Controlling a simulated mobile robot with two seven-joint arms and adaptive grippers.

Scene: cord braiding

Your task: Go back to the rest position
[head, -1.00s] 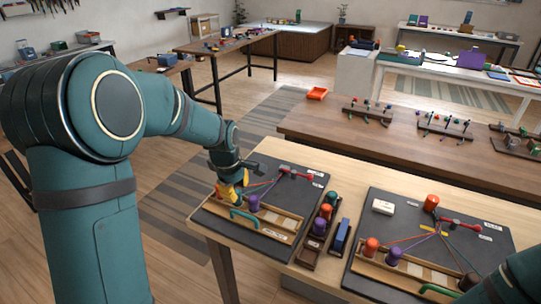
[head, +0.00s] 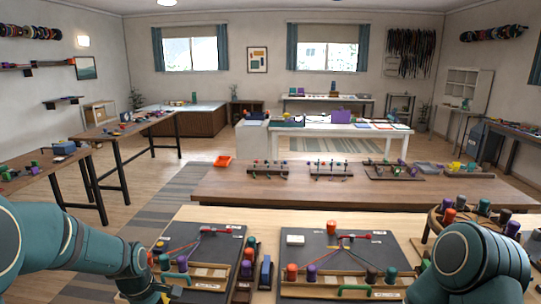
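My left arm comes in from the left, and its gripper (head: 168,291) is low at the picture's bottom edge, by the front left of the left braiding board (head: 208,247). Its fingers are too small and cut off to tell open from shut. Cords run from a red hook on that board to bobbins, among them a purple bobbin (head: 182,264). The right board (head: 298,258) holds a spread of cords, an orange bobbin (head: 332,227) at the back and several bobbins along a wooden rail at the front. My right arm shows at the lower right; its gripper is not in view.
A narrow rack (head: 243,285) with bobbins and a blue item (head: 265,272) stand between the boards. A brown bench (head: 215,186) with peg racks lies beyond. Wooden floor shows at the left.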

